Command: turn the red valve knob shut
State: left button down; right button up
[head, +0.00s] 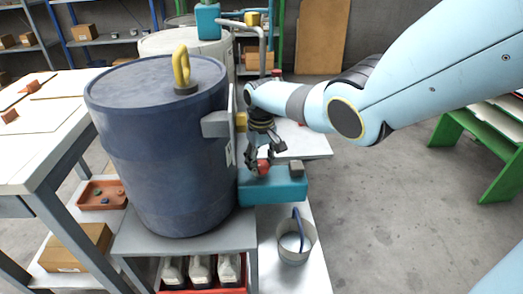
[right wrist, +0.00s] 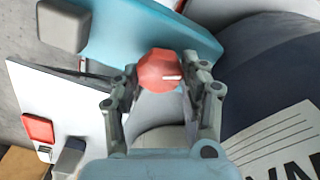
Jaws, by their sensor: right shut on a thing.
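The red valve knob (head: 263,167) sits at the blue-teal block (head: 275,186) to the right of the large dark blue drum (head: 165,140). In the right wrist view the knob (right wrist: 160,70) is a faceted red piece with a white mark pointing right. My right gripper (head: 262,160) comes down onto it from above, its fingers (right wrist: 160,85) on either side of the knob and shut on it. The knob's underside is hidden. My left gripper is in neither view.
The drum with its yellow handle (head: 182,68) stands close left of my right gripper. A grey bucket (head: 295,242) with a blue rod stands below. A green bench (head: 480,125) is at the right, with bare floor before it. A white table (head: 40,125) is at the left.

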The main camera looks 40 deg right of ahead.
aim_at(261, 164)
jog(key=m+p, duration=0.1)
jog(key=m, duration=0.4)
jog(key=shift+m, duration=0.3)
dwell(0.4)
jog(key=o, duration=1.2)
jog(key=shift+r, duration=0.1)
notch_tip(261, 164, up, 12)
jog(key=shift+f, duration=0.1)
